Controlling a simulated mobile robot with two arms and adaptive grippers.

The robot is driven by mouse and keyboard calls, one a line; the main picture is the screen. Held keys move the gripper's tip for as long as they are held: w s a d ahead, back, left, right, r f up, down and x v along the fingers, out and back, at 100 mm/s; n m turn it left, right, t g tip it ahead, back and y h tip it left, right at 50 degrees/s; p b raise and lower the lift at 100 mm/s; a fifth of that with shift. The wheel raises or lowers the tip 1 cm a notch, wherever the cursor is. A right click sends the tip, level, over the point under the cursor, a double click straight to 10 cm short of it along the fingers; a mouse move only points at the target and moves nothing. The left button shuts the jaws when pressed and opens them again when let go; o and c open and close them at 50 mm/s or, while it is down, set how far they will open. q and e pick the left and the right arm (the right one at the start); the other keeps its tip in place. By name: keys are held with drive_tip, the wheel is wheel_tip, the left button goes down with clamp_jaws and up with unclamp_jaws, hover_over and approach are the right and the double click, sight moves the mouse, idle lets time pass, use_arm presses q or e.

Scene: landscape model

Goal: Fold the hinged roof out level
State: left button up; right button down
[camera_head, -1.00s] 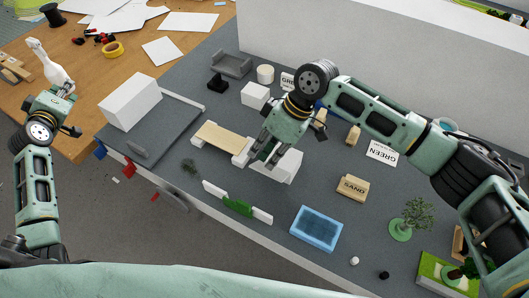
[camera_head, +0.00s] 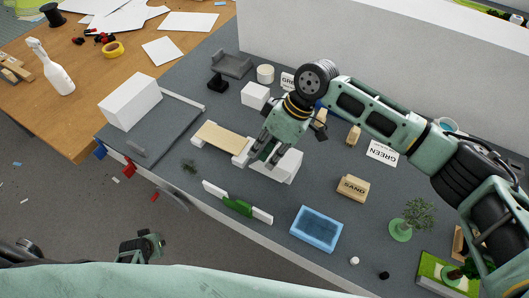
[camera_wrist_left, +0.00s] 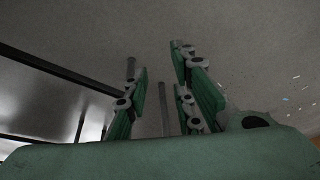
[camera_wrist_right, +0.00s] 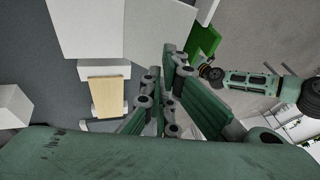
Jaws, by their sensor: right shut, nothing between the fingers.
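My right gripper (camera_head: 262,158) is shut and empty, low over a small white model building. Its closed fingertips also show in the right wrist view (camera_wrist_right: 165,75). Beside it is a white panel (camera_head: 286,168), which looks like the hinged roof; it looks tilted, and my gripper partly covers it. In the right wrist view a broad white surface (camera_wrist_right: 150,30) lies just beyond the fingers; whether they touch it, I cannot tell. The hinge is hidden. A tan wooden slab (camera_head: 221,138) lies between white end blocks to the left. My left gripper (camera_head: 148,244) is open and empty, low beyond the table's front edge.
A green-and-white barrier (camera_head: 238,207) and a blue tray (camera_head: 316,229) stand near the front edge. A SAND block (camera_head: 352,188) and a small tree (camera_head: 401,230) are to the right. A large white box (camera_head: 130,101) stands at left.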

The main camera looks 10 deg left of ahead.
drive_tip(key=shift+s+t, duration=0.15)
drive_tip(key=shift+t, duration=0.15)
drive_tip(key=shift+s+a+p, duration=0.1)
drive_tip(key=shift+s+p, duration=0.2)
drive_tip(key=shift+p, duration=0.05)
use_arm(q)
drive_tip(key=s+d+f+m+g+h, duration=0.1)
drive_tip(key=s+d+f+m, duration=0.3)
drive_tip(key=s+d, duration=0.6)
drive_tip(key=s+d+f+m+g+h, duration=0.1)
drive_tip(key=s+d+f+m, duration=0.3)
drive_tip(key=s+d, duration=0.7)
drive_tip(key=shift+s+d, duration=0.25)
drive_tip(key=shift+d, duration=0.35)
use_arm(e)
drive_tip(key=shift+f+t, duration=0.1)
drive_tip(key=shift+t, duration=0.2)
